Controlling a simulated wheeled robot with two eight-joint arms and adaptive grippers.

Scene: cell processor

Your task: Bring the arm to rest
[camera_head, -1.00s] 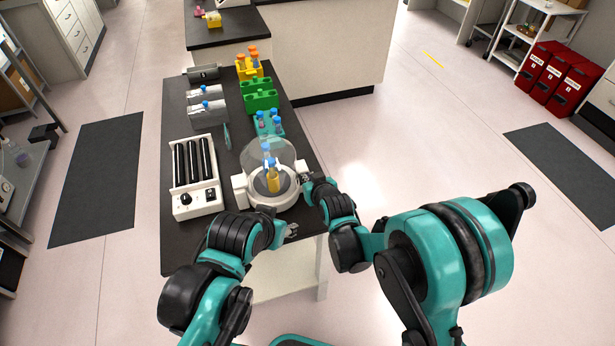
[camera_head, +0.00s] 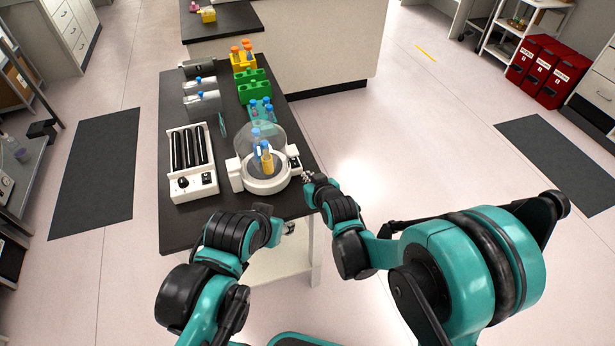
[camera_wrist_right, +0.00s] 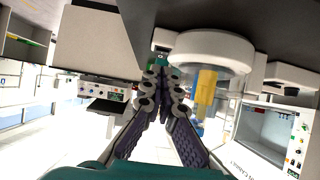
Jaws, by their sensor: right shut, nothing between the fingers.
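My right gripper (camera_head: 307,177) is just off the right side of a white round machine (camera_head: 264,184) with a clear dome, near the table's right edge. In the right wrist view the two fingers (camera_wrist_right: 163,88) are together with nothing between them. The machine also shows in the right wrist view (camera_wrist_right: 208,45), to the right of the fingers. A yellow tube (camera_head: 267,163) and blue-capped tubes show through the dome. My left gripper (camera_head: 289,228) is low at the table's front edge, small and partly hidden by its wrist, so its jaws cannot be made out.
The black table (camera_head: 232,216) also carries a white roller device (camera_head: 193,187), a teal rack (camera_head: 262,114), a green rack (camera_head: 253,93), a yellow rack (camera_head: 243,66) and grey holders (camera_head: 203,103). Free floor lies to the right of the table. Red bins (camera_head: 545,75) stand far right.

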